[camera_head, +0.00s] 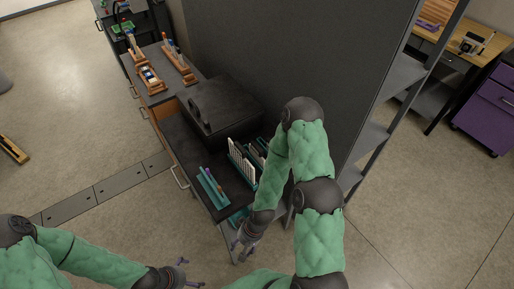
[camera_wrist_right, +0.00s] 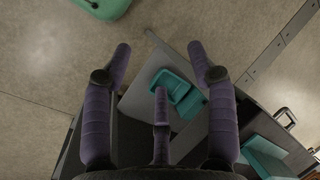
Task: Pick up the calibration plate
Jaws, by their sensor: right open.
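I cannot pick out the calibration plate with certainty in either view. In the right wrist view, a teal piece (camera_wrist_right: 180,92) with a raised block lies on a grey surface (camera_wrist_right: 146,92) beyond my fingers. My right gripper (camera_head: 243,248) is low at the front end of the dark bench in the head view.
The dark bench (camera_head: 186,143) holds a teal rack (camera_head: 213,188), a rack of white pieces (camera_head: 243,160), a black case (camera_head: 219,104) and wooden racks (camera_head: 150,78). A tall grey panel (camera_head: 290,50) and shelf frame (camera_head: 403,72) stand right.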

